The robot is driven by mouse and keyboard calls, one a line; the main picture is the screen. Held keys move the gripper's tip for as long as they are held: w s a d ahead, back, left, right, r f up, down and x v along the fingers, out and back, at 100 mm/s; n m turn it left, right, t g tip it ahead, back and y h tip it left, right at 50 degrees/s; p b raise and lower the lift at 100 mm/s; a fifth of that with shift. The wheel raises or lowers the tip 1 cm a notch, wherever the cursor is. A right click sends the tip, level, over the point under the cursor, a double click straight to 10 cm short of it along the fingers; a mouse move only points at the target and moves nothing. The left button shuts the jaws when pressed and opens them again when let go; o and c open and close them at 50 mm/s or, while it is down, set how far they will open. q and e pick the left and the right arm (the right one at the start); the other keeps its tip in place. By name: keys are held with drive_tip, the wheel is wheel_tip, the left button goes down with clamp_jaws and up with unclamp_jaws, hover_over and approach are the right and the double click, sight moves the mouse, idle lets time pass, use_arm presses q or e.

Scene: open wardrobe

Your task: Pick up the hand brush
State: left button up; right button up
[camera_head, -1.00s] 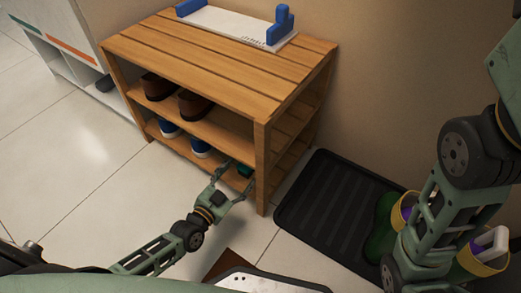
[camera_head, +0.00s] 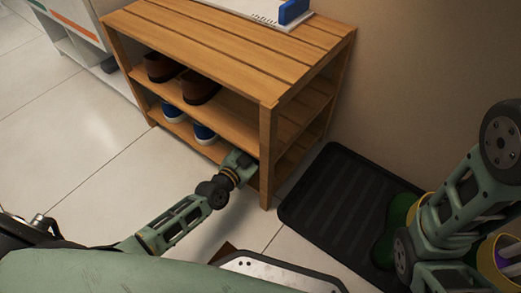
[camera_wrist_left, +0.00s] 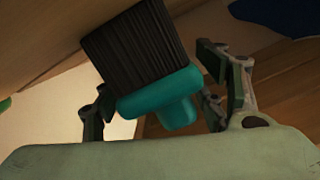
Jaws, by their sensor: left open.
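The hand brush (camera_wrist_left: 165,92) has a teal body and dark bristles. It shows large in the left wrist view, bristles toward the upper left, teal part between my finger pads. My left gripper (camera_wrist_left: 155,92) is open around the teal part, with a finger on each side; I cannot tell if either touches it. In the head view my left gripper (camera_head: 240,160) reaches into the lowest level of the wooden rack (camera_head: 215,50) at its right end. The brush is hidden there. My right arm is at the right, but I cannot make out its gripper.
Blue shoes (camera_head: 204,134) stand left of my left gripper on the lowest shelf, with brown shoes (camera_head: 199,86) above. The rack's front post (camera_head: 267,155) is close right of the gripper. A black tray (camera_head: 345,205) lies on the floor at right.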

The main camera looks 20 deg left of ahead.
use_arm(q)
drive_tip(key=shift+w, duration=0.1)
drive_tip(key=shift+c, duration=0.2)
drive_tip(key=c, duration=1.5)
drive_tip(key=shift+r+p, duration=0.15)
drive_tip(key=shift+p, duration=0.15)
